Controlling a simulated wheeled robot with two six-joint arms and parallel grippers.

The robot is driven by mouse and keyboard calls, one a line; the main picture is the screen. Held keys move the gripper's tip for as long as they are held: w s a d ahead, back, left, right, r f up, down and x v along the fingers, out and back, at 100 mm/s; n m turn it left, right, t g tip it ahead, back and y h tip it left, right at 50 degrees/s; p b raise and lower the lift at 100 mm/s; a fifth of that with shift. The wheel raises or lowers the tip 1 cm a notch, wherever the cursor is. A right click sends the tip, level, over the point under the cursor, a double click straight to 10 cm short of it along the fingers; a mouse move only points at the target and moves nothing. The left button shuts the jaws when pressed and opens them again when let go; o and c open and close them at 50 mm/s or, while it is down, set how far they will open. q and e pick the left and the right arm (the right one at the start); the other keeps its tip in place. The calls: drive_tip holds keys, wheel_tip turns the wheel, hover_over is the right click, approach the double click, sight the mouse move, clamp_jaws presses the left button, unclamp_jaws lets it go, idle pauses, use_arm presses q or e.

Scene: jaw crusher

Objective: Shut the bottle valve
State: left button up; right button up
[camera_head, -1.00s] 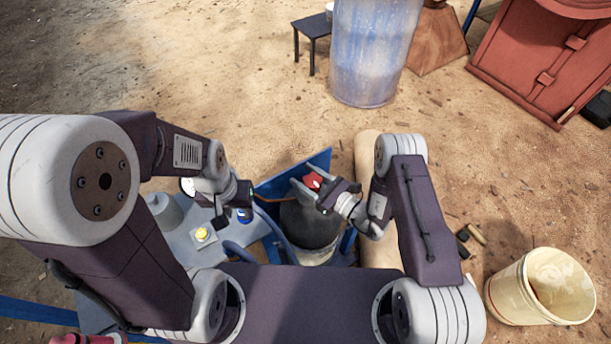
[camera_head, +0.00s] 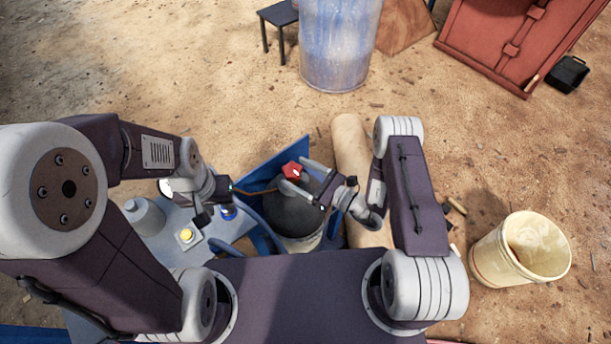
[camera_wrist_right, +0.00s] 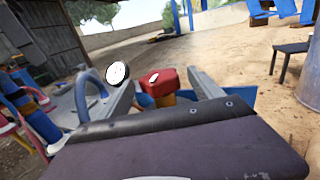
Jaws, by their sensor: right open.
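The bottle valve is a red knob (camera_head: 291,171) on top of a dark grey bottle (camera_head: 293,217). My right gripper (camera_head: 293,174) is open, with its fingertips on either side of the knob. In the right wrist view the red knob (camera_wrist_right: 160,80) sits on a yellowish stem between the spread fingers (camera_wrist_right: 160,90); I cannot tell whether either finger touches it. My left gripper (camera_head: 226,189) is left of the bottle, over the grey table; its fingers are too small and dark to read.
A grey table (camera_head: 160,232) with a yellow button (camera_head: 187,235) stands left of the bottle. A blue panel (camera_head: 272,166) stands behind the bottle. A white dial (camera_wrist_right: 117,73) shows beside the left finger in the wrist view. A cream bucket (camera_head: 520,250) stands at right on open sand.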

sight(301, 175)
drive_tip(key=shift+v, duration=2.05)
